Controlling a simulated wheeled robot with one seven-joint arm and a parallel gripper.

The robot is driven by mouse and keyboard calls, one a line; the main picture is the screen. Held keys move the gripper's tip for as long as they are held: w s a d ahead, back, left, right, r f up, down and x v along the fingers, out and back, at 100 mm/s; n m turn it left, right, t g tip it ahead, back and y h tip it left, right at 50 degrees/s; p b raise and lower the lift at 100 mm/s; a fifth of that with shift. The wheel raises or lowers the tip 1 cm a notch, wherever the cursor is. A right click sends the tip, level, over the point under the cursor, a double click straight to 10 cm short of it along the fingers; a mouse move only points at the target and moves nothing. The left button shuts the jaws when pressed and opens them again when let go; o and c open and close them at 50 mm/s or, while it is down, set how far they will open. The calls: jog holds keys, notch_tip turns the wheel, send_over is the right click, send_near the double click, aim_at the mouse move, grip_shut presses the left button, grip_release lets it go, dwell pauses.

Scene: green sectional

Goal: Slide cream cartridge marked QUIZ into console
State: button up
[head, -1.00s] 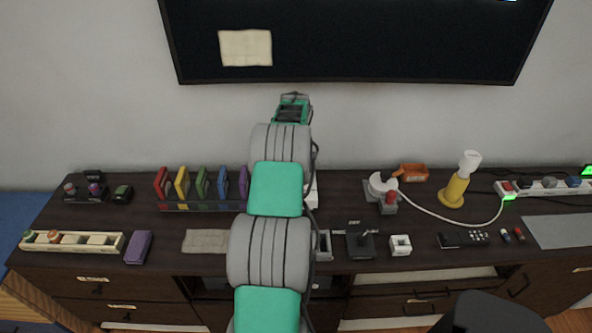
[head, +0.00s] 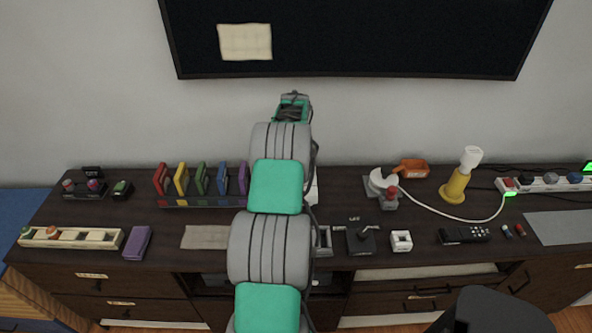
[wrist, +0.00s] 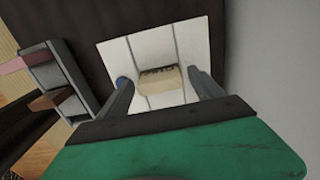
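The cream cartridge (wrist: 160,80) with dark lettering on its far edge shows in the wrist view, over the white panelled console (wrist: 118,56). The lettering is too small to read surely. It appears to stand in or just on the console; how deep it sits I cannot tell. My gripper (wrist: 160,78) has one finger on each side of the cartridge, with a narrow gap showing on both sides, so it looks open. In the head view my arm hides the cartridge and most of the console (head: 313,192); only a white edge shows.
A rack of coloured cartridges (head: 202,180) stands left of my arm; part of a rack (wrist: 62,75) shows in the wrist view. The wall and screen (head: 350,40) are behind.

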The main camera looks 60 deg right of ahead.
jog(key=shift+o, duration=0.2)
notch_tip(320, 180, up, 8)
jog(key=shift+f+b, duration=0.1)
jog(key=shift+b, duration=0.5)
